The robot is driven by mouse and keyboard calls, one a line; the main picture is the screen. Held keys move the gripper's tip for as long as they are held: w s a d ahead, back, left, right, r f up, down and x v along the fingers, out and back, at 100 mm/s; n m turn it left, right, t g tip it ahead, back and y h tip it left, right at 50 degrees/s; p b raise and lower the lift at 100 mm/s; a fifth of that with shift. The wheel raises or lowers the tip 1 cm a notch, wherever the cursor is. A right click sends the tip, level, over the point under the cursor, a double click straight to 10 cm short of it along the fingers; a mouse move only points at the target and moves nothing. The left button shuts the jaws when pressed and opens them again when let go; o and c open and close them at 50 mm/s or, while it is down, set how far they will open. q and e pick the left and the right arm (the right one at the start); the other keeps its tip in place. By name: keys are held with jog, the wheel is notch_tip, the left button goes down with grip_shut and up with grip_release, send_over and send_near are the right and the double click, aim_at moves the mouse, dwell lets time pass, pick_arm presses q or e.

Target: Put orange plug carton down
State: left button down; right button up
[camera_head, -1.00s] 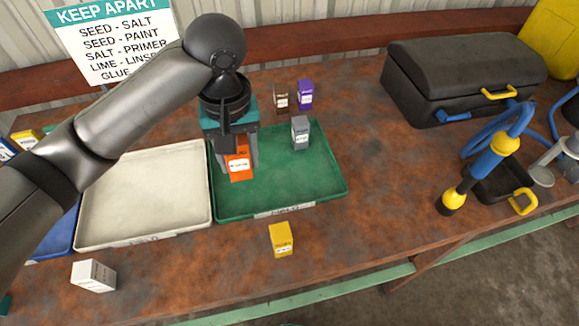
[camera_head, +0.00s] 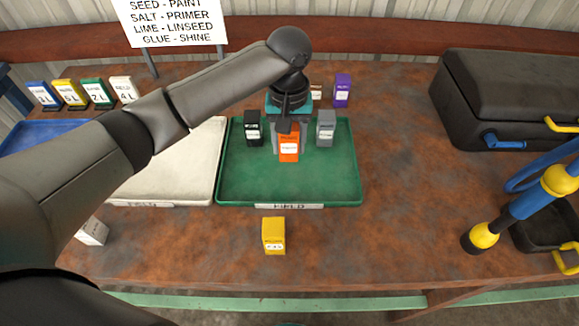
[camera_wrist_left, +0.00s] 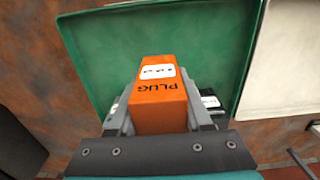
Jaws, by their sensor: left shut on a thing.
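The orange plug carton (camera_head: 289,147) is between the fingers of my left gripper (camera_head: 288,140), over the green tray (camera_head: 290,190) labelled FIELD. In the left wrist view the carton (camera_wrist_left: 160,100) shows PLUG lettering, with a grey finger on each side. The green tray (camera_wrist_left: 85,40) lies beneath it. I cannot tell whether the carton's base touches the tray. A black carton (camera_head: 253,127) stands in the tray left of the gripper and a grey carton (camera_head: 326,127) stands right of it. My right gripper does not show.
A yellow carton (camera_head: 273,235) stands in front of the tray. A white tray (camera_head: 175,180) adjoins it at left, with a white carton (camera_head: 92,232) in front. A purple carton (camera_head: 342,90) stands behind. The black case (camera_head: 500,95) is at right. The green tray's front is clear.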

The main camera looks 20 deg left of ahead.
pick_arm(q)
send_over(289, 175)
notch_tip(289, 175, down, 4)
jog(key=shift+f+b, duration=0.1)
jog(key=shift+b, duration=0.2)
notch_tip(289, 175, down, 4)
jog(key=shift+r+b, duration=0.1)
jog(key=shift+b, duration=0.4)
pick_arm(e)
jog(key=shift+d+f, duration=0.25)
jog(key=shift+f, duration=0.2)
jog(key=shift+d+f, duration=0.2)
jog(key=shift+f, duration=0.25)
pick_arm(q)
jog(key=shift+c, duration=1.6)
grip_release()
jog(key=shift+r, duration=0.1)
notch_tip(289, 175, up, 12)
jog(key=p, duration=0.2)
jog(key=shift+p, duration=0.35)
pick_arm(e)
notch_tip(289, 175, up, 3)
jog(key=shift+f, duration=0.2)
